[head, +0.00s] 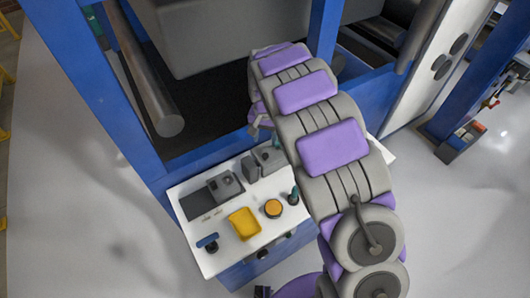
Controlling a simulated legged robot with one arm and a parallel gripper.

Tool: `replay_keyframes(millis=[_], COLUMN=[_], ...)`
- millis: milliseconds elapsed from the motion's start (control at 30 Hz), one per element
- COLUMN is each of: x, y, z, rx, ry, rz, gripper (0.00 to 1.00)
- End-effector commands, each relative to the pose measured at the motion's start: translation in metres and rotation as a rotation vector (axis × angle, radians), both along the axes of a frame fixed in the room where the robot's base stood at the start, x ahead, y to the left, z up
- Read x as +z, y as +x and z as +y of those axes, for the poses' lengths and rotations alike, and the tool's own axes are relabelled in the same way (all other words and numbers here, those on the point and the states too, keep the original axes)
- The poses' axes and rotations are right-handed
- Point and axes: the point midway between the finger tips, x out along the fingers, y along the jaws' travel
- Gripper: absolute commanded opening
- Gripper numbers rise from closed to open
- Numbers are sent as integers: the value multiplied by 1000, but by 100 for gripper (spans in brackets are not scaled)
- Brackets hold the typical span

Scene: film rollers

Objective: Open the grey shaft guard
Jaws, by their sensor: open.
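A large grey box-like cover (215,38) hangs inside the blue frame at the top of the view, over a dark space. It may be the grey shaft guard, but I cannot tell for certain; its right part is hidden behind my arm. My arm reaches up from the lower right. At its far end, my gripper (261,127) shows only in part, left of the arm and above the back of the white-topped table. It is open, and no object shows in it. Most of it is hidden by my arm.
A grey roller (150,85) lies left of the cover. The white-topped table (215,262) holds grey boxes (225,186), a yellow tray (244,223), an orange-topped round piece (273,208) and a blue-handled item (208,242). Blue beams (95,90) frame the machine.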

Motion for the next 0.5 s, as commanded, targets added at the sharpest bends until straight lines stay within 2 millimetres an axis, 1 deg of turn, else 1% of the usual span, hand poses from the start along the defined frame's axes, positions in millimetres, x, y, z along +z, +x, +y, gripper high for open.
replay_keyframes(millis=[33, 300, 400, 500], x=[-13, -62, -75, -83], y=[-2, -1, -1, -1], z=[0, 2, 2, 2], rx=[0, 0, 0, 0], ry=[-2, -3, -3, -3], rz=[6, 4, 2, 1], gripper=[52, 52, 52, 52])
